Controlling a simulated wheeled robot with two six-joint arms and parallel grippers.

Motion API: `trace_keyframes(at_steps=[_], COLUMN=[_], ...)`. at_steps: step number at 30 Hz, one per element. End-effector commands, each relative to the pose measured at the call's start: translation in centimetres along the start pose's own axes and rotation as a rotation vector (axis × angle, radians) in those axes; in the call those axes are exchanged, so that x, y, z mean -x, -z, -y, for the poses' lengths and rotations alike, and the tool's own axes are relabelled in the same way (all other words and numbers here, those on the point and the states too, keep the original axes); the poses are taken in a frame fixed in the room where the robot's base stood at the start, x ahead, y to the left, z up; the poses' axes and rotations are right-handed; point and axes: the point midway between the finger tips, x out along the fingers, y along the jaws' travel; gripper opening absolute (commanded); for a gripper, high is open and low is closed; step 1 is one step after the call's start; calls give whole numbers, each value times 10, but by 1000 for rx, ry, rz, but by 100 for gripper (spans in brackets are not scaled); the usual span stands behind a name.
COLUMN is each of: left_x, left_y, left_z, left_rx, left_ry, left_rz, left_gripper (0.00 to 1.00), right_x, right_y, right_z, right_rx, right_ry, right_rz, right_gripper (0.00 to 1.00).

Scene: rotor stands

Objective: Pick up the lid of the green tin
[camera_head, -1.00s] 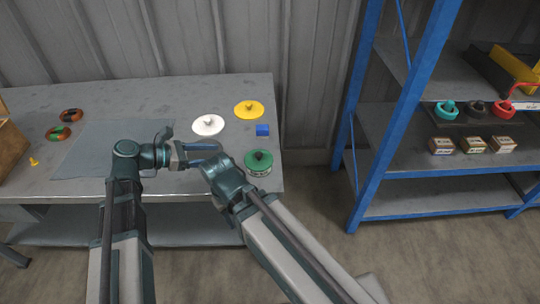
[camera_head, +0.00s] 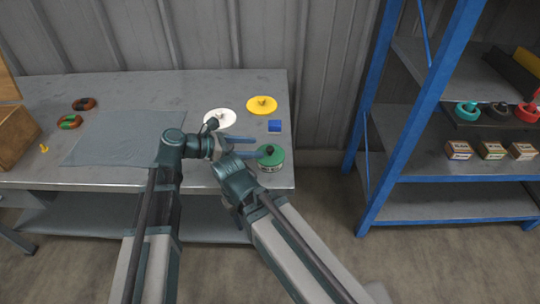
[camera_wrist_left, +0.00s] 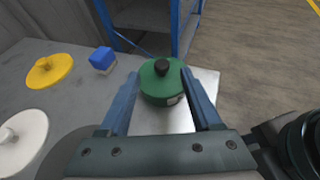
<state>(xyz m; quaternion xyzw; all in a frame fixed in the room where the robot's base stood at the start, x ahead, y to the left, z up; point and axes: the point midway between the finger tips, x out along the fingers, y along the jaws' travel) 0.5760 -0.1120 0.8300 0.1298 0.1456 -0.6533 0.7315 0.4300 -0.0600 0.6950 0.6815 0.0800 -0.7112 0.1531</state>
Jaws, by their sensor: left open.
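The green tin (camera_head: 270,168) stands upright near the right front corner of the table. Its green lid (camera_head: 277,159) is on it, with a dark knob on top. My left gripper (camera_head: 257,147) is open and empty, its blue fingers pointing right toward the lid. In the left wrist view the lid (camera_wrist_left: 153,82) with its black knob shows ahead between the open fingers (camera_wrist_left: 160,80). I cannot tell whether a finger touches the tin. My right arm reaches in beside the left gripper, but its fingers do not show.
A blue block (camera_head: 275,126), a yellow lid (camera_head: 262,105) and a white lid (camera_head: 220,118) lie behind the tin on the table (camera_head: 120,90). A grey mat (camera_head: 115,140) lies left. A blue-framed shelf (camera_head: 440,205) stands right, past a floor gap.

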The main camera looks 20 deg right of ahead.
Motion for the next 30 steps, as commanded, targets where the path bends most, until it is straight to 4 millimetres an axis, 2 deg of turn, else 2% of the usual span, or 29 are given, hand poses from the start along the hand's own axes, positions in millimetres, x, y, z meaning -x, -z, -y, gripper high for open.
trace_keyframes(at_steps=[12,19,30], left_x=[-50,-50,-50], left_y=[5,3,3], left_z=[2,3,3], left_rx=[-1,0,0], left_ry=[1,-1,0], left_rz=[0,0,0], left_gripper=[65,65,0], right_x=[-23,-22,-22], right_y=[1,1,1], right_z=[2,2,2], right_rx=[0,0,0], right_ry=[0,0,0], right_rz=[0,0,0], right_gripper=[50,50,50])
